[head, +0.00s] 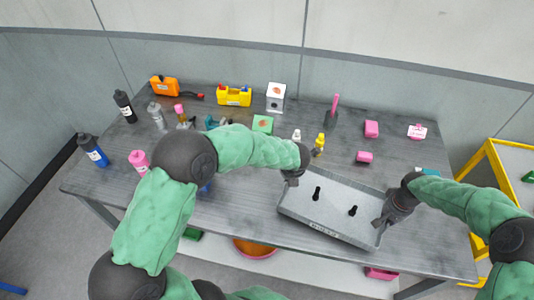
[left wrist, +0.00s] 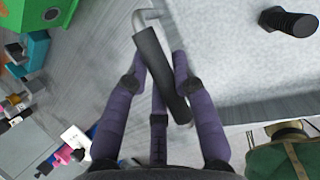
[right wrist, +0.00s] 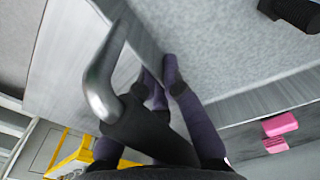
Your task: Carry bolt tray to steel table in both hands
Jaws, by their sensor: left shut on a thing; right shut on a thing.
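The bolt tray (head: 340,186) is light grey and speckled, with two black bolts standing in it, (head: 317,193) and (head: 352,211). It is at the front right of the steel table (head: 240,215). My left gripper (head: 292,177) is at the tray's left end, shut on its dark handle, which shows between the fingers in the left wrist view (left wrist: 160,65). My right gripper (head: 385,218) is at the right end, shut on the other handle, seen in the right wrist view (right wrist: 105,80). Whether the tray touches the tabletop I cannot tell.
A yellow-framed stand (head: 480,162) is at the right. The table's front middle looks clear.

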